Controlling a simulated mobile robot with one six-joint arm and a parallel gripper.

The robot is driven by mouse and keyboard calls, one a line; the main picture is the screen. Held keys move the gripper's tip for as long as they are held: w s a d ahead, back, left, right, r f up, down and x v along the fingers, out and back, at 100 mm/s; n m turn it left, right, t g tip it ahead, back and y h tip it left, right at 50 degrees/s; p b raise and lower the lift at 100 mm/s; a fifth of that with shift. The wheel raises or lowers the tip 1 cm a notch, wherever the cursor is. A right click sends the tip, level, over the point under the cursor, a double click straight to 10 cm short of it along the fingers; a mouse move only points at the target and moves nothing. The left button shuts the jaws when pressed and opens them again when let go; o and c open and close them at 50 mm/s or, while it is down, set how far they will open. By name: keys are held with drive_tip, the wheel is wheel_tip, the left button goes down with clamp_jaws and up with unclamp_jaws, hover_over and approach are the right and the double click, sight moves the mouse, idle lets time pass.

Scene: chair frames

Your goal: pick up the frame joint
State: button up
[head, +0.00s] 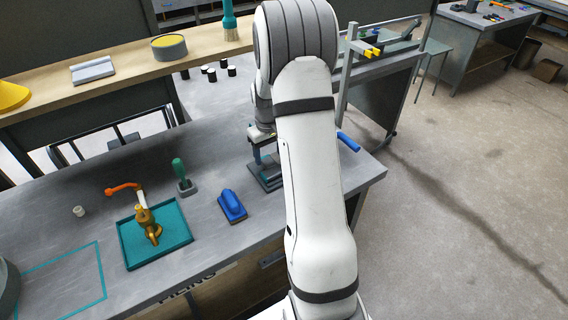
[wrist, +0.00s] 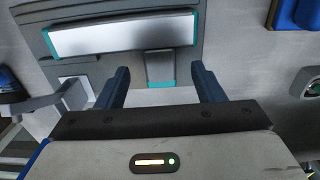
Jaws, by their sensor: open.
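I cannot tell for certain which piece is the frame joint. In the wrist view, a short grey block with a teal edge (wrist: 161,70) lies between the fingertips of my gripper (wrist: 158,72), which is open. The block adjoins a grey fixture (wrist: 60,15) holding a longer pale bar with teal ends (wrist: 125,34). I cannot tell whether the fingers touch the block. In the head view, my gripper (head: 262,140) is partly hidden behind my arm, above a dark grey-teal fixture (head: 266,178) near the bench's right end.
A blue tool (head: 232,205) and a green-handled tool (head: 182,175) stand left of the fixture. A teal tray (head: 178,240) holds an orange and gold piece (head: 147,222). A blue bar (head: 348,142) lies right of my arm.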

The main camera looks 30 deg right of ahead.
sight(270, 163)
wheel_tip(270, 163, down, 4)
drive_tip(key=shift+r, duration=0.25)
drive_tip(key=c, duration=1.2)
drive_tip(key=shift+o, duration=0.2)
drive_tip(key=shift+r, duration=0.1)
